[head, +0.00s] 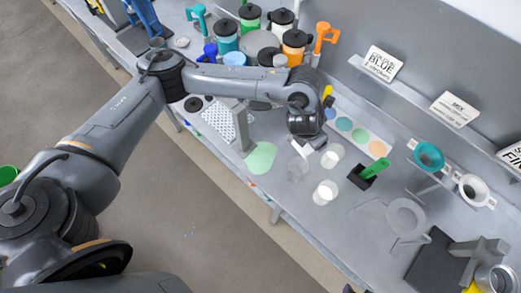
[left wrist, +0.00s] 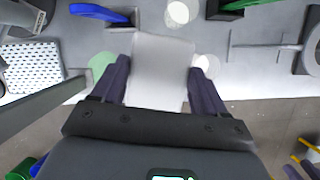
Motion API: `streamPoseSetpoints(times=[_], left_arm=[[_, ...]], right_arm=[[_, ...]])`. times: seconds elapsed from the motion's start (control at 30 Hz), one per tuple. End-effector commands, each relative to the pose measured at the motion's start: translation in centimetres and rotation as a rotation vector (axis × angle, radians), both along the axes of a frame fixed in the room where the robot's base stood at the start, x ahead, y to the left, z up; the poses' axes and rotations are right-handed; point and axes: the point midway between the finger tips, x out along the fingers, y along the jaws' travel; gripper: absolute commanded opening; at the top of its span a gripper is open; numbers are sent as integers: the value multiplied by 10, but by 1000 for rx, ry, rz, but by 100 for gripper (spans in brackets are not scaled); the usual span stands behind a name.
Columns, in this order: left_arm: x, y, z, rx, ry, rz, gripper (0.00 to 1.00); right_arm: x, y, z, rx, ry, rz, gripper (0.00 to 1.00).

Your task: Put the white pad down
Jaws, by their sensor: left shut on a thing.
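The white pad (left wrist: 160,70) is a pale sheet between the two fingers of my left gripper (left wrist: 158,85) in the left wrist view. The fingers are shut on its sides and the pad sticks out ahead of them. In the head view my left gripper (head: 314,142) points down over the front part of the bench, and a small piece of the pad (head: 302,149) shows beside it. The wrist hides most of the pad there. I cannot tell whether the pad touches the bench. My right gripper is not in view.
A pale green disc (head: 262,158) lies by the bench's front edge. Two white cups (head: 332,155) (head: 325,192) stand to the right, near a black holder (head: 362,178) with a green handle. A strip of coloured discs (head: 360,135) lies behind. A perforated plate (left wrist: 32,65) is left.

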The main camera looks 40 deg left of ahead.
Motion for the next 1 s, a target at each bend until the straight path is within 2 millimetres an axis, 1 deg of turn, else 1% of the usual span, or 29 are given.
streamPoseSetpoints(times=[0.03,0.17,0.4,1.0], left_arm=[[-2,7,-5,3,-3,-6,45],[-13,21,-18,3,1,-9,45],[-39,48,-47,0,5,62,45],[-88,81,-100,-2,8,147,45]], right_arm=[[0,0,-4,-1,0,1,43],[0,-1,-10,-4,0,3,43],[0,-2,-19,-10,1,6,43],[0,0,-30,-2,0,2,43]])
